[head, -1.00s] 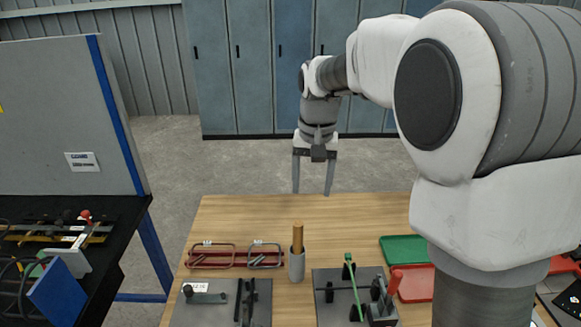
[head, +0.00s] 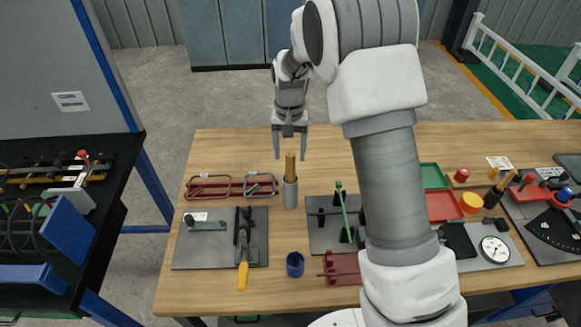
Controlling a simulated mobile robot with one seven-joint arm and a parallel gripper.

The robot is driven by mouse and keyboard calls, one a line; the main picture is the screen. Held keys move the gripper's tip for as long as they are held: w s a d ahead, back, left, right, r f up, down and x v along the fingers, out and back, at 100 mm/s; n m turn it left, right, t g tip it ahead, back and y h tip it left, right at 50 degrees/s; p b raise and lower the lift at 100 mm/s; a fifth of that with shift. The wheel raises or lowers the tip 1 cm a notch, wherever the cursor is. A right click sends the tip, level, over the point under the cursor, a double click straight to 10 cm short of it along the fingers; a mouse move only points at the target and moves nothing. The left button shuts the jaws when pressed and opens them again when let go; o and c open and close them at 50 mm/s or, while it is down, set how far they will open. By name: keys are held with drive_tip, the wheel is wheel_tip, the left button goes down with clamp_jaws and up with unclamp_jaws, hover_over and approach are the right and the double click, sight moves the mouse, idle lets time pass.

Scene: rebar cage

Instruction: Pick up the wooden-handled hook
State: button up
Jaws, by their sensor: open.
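A wooden handle (head: 290,166), which looks like that of the hook, stands upright in a grey cylindrical holder (head: 290,192) on the wooden table. The hook end is hidden inside the holder. My gripper (head: 290,153) is open and empty, fingers pointing down. In the picture its fingertips appear just above the top of the handle, one on each side of its line. The gap in depth and height between them is hard to tell, and no contact shows.
Left of the holder is a red rack (head: 230,188) with metal clamp frames. In front lie a grey mat (head: 205,254) with tools, a blue cup (head: 295,264) and a dark board (head: 322,238) with a green rod. Green (head: 433,176) and red (head: 443,206) trays are to the right.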

sight(291, 169)
drive_tip(key=shift+s+d+f+p, duration=0.1)
drive_tip(key=shift+f+p, duration=0.15)
drive_tip(key=shift+f, duration=0.8)
drive_tip(key=shift+s+a+f+p, duration=0.1)
drive_tip(key=shift+f+p, duration=0.1)
drive_tip(key=shift+f, duration=0.8)
drive_tip(key=shift+s+d+f+p, duration=0.1)
drive_tip(key=shift+f+p, duration=0.15)
drive_tip(key=shift+f, duration=0.8)
clamp_jaws()
